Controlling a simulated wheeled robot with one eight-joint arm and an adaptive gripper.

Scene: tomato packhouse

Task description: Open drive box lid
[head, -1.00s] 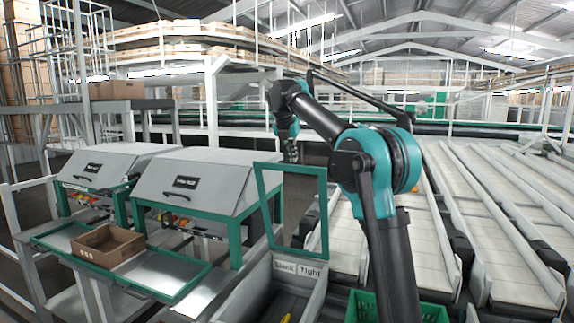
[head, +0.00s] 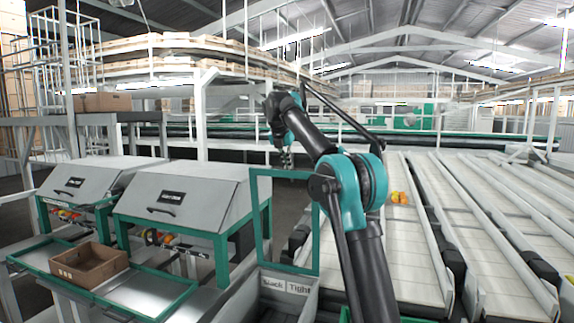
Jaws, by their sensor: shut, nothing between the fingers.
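The box marked "Slack" and "Tight" (head: 285,284) stands at the bottom centre in the head view. I take it for the drive box. A green-framed panel (head: 256,222) with a see-through middle stands upright behind its label, which looks like its lid raised. My arm partly covers the panel's right side. My gripper (head: 287,161) is shut and empty. In the picture it shows just above the panel's top edge, apparently farther back and apart from it. The inside of the box is mostly out of frame.
Two grey sloped-lid machines (head: 180,190) with dark handles stand on the left. A brown carton (head: 88,264) rests on the green-edged shelf before them.

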